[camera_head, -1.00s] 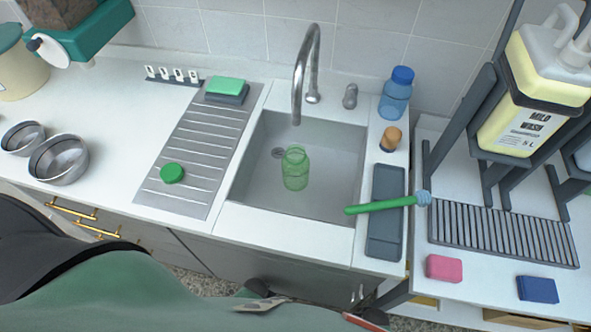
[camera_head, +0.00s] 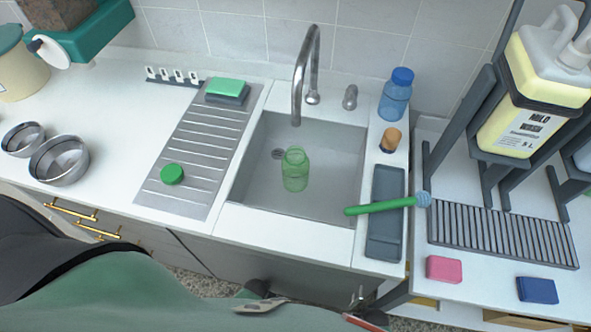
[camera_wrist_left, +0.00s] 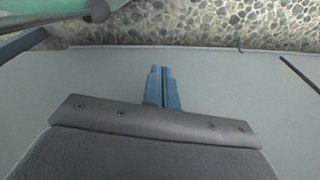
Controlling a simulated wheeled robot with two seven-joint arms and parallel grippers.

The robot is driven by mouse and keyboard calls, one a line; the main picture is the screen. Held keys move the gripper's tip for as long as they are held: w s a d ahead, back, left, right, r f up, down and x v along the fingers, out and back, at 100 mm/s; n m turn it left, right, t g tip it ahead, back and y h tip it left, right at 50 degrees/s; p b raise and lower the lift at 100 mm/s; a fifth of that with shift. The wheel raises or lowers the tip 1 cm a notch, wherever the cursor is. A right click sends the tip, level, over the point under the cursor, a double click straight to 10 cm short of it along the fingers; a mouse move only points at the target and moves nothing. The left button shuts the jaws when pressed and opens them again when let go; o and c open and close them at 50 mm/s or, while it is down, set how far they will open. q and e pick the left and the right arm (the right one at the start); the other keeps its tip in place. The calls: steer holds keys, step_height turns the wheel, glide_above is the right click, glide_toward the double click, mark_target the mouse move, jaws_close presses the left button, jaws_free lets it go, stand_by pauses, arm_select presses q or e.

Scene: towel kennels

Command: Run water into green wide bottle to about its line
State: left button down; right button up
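The green wide bottle (camera_head: 295,170) is see-through and stands upright in the grey sink (camera_head: 335,194), close below the tap spout. Its neck looks open. Its line and any water inside are too small to make out. The curved metal tap (camera_head: 297,85) has no visible stream. A short metal knob (camera_head: 350,97) stands to the tap's right. A green round cap (camera_head: 172,173) lies on the ribbed drainboard. My left gripper (camera_wrist_left: 163,72) shows in the left wrist view with its blue fingers together and nothing between them, over a plain grey surface. My right gripper is not in view.
A green-handled brush (camera_head: 380,205) lies across the sink's right rim and a grey tray (camera_head: 384,240). A blue bottle (camera_head: 395,98) and an orange-topped jar (camera_head: 390,139) stand right of the sink. Metal bowls (camera_head: 60,160) sit left. The counter between bowls and drainboard is clear.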

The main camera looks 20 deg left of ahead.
arm_select(q)
steer(key=shift+w+f, duration=0.5)
steer(key=shift+w, duration=0.2)
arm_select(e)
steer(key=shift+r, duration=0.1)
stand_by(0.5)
arm_select(q)
step_height(320, 180, up, 4)
steer(key=p, duration=0.4)
steer(key=shift+f, duration=0.15)
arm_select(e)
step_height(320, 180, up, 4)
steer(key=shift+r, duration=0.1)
arm_select(q)
steer(key=shift+w, duration=0.1)
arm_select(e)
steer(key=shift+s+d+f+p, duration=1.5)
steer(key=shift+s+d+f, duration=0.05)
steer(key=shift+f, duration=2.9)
arm_select(q)
steer(key=s+r+p, duration=0.4)
steer(key=r, duration=0.1)
steer(key=shift+r, duration=0.3)
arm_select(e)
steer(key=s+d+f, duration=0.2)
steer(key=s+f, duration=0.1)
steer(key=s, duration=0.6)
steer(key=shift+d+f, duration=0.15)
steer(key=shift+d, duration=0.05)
